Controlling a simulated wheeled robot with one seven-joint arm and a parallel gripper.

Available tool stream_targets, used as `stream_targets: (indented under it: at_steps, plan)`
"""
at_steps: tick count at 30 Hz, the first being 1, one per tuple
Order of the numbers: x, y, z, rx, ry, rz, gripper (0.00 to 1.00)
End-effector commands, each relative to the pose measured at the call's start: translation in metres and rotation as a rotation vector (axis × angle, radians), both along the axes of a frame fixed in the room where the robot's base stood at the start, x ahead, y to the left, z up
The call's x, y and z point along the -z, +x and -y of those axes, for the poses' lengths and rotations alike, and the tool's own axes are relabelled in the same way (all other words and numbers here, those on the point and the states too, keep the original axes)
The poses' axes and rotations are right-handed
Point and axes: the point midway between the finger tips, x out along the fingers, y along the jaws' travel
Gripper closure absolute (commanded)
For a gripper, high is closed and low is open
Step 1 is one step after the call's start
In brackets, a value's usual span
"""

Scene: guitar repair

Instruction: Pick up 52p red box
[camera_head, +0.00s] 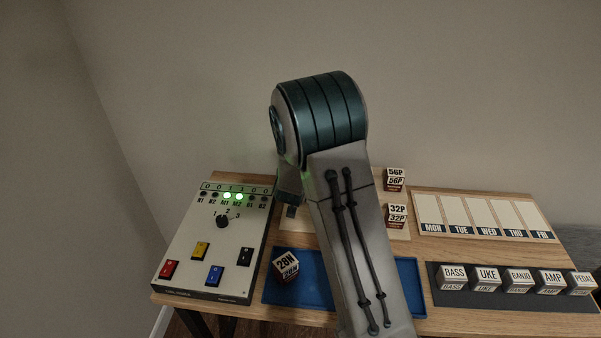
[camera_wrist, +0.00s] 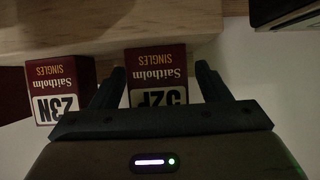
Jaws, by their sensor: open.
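The 52P red box (camera_wrist: 157,77) shows upside down in the wrist view, dark red with a white label and "Saitholm SINGLES" on it. My gripper (camera_wrist: 160,82) is open, with one finger on each side of this box. I cannot tell whether the fingers touch it. In the head view my own arm hides the 52P box and the gripper.
A red 23N box (camera_wrist: 58,90) stands left of the fingers in the wrist view. In the head view, 32P (camera_head: 397,215) and 56P (camera_head: 395,179) boxes stand right of my arm. A 28N box (camera_head: 286,266) sits on the blue tray (camera_head: 325,293). A switch panel (camera_head: 190,240) is at left.

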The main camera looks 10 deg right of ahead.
Motion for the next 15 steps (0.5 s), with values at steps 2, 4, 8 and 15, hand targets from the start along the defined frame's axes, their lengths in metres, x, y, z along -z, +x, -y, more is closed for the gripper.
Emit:
stream_targets:
  at_steps: [2,4,8,15]
  plan:
    - [0.0032,0.0053,0.0024,0.001,0.0,0.0,0.3]
    - [0.0044,0.0072,0.0029,0.001,0.0,0.0,0.3]
    - [0.0045,0.0076,0.0027,0.0,0.001,0.0,0.3]
    - [0.0044,0.0074,0.0025,0.0,0.0,0.0,0.72]
